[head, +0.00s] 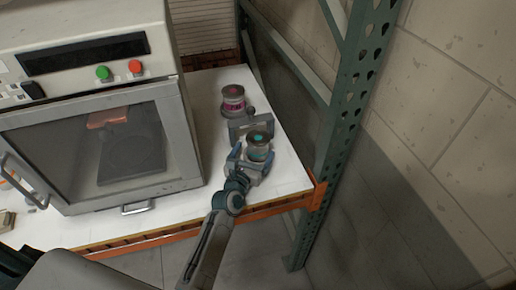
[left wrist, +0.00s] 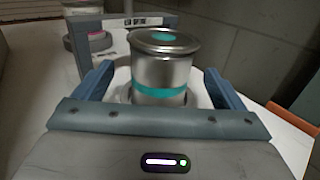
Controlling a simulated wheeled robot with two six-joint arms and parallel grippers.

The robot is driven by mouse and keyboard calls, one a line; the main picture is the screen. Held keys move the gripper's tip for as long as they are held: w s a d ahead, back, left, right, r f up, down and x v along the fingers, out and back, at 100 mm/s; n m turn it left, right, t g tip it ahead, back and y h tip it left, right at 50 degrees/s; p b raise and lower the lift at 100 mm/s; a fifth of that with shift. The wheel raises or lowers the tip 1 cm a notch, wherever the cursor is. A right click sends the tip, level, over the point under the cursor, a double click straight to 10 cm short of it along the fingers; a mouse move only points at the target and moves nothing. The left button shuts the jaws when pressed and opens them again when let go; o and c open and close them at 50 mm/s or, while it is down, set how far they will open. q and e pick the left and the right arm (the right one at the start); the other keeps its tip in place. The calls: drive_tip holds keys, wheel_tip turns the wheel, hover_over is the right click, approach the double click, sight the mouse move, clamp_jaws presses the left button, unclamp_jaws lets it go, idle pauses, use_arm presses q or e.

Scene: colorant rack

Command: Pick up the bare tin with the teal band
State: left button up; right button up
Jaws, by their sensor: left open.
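The bare tin with the teal band (head: 258,147) stands upright on the white shelf, right of the oven-like machine. In the left wrist view the tin (left wrist: 164,68) is plain metal with a teal band low down and a teal spot on its lid. My left gripper (head: 249,158) is open around the tin's near side, a finger at the left and a finger at the right. In the left wrist view there are gaps between the fingers and the tin. The tin's base is partly hidden by the gripper. My right gripper is not in view.
A second tin with a pink band (head: 233,101) stands behind. A grey labelled bracket (head: 238,128) is between the two tins. The machine (head: 100,130) stands close on the left. A green rack post (head: 345,130) and a wall are at the right.

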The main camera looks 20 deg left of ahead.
use_arm(q)
drive_tip(key=w, duration=0.3)
drive_tip(key=shift+w+d, duration=0.15)
drive_tip(key=shift+w, duration=0.15)
drive_tip(key=shift+w+f, duration=0.1)
drive_tip(key=shift+w, duration=0.05)
drive_tip(key=shift+c, duration=1.3)
drive_tip(key=c, duration=0.7)
drive_tip(key=shift+c, duration=1.2)
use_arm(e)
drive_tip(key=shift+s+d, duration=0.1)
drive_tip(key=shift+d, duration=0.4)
use_arm(q)
drive_tip(key=shift+r, duration=0.2)
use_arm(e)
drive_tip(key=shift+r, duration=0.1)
